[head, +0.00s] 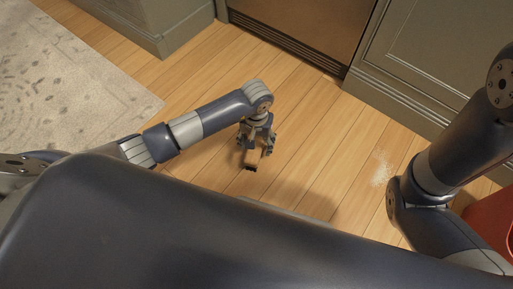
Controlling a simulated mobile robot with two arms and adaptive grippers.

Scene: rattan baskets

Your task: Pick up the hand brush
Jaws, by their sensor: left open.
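The hand brush (252,160) appears as a small tan piece with a dark lower end on the wooden floor. It shows below and between the fingers of my left gripper (256,148). The gripper points down over it with its jaws open, one finger on each side. Part of the brush is hidden by the gripper, and I cannot tell whether the fingers touch it. My right arm shows at the right, but its gripper is out of view.
A patterned rug (62,92) lies at the left. Green cabinets (425,50) and a dark-grilled appliance (300,30) stand at the back. A pale powdery patch (381,167) lies on the floor. A red object (492,220) shows at the right edge.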

